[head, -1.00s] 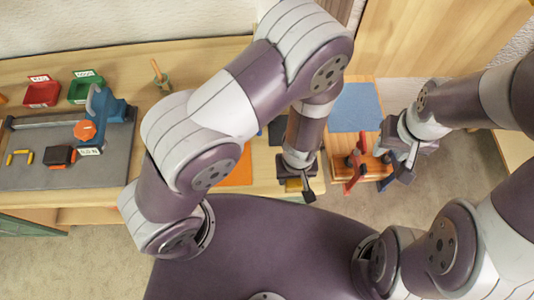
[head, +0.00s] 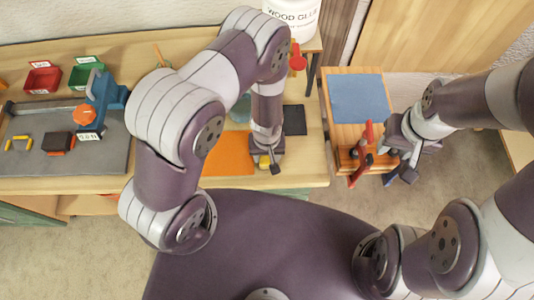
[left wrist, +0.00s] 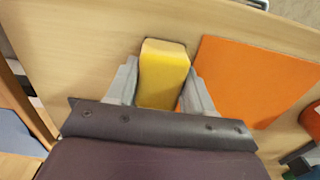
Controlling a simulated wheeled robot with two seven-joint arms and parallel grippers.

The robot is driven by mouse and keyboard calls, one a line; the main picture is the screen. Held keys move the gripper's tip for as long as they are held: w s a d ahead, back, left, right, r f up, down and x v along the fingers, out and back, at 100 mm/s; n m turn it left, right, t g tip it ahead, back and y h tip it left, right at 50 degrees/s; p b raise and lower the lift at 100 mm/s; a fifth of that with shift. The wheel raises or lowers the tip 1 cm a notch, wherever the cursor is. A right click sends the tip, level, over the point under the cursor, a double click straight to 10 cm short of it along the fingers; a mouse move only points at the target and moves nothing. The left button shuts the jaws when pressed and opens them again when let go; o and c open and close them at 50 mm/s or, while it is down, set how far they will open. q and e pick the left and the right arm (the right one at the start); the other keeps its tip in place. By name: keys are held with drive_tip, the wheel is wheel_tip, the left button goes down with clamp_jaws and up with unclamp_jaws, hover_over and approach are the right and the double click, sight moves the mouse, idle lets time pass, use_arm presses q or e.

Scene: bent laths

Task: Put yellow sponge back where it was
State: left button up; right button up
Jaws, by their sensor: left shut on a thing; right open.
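The yellow sponge (left wrist: 163,72) is a small block held between the two fingers of my left gripper (left wrist: 160,88) in the left wrist view. In the head view my left gripper (head: 268,166) is over the front part of the workbench, at the right edge of the orange sheet (head: 226,155); a bit of the sponge (head: 264,161) shows there. The orange sheet also shows right of the sponge in the left wrist view (left wrist: 250,78). I cannot tell whether the sponge touches the bench top. My right gripper (head: 402,160) is open at the small side table.
A red clamp (head: 361,155) stands by my right gripper, near a blue sheet (head: 360,98). A dark sheet (head: 294,120) lies behind my left gripper. A glue tub (head: 292,18) stands at the back. Red (head: 43,79) and green (head: 85,72) bins and a blue vise (head: 103,100) are at the left.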

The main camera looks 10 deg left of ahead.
use_arm(q)
drive_tip(key=shift+s+f, duration=0.1)
drive_tip(key=shift+f, duration=0.05)
drive_tip(key=o, duration=1)
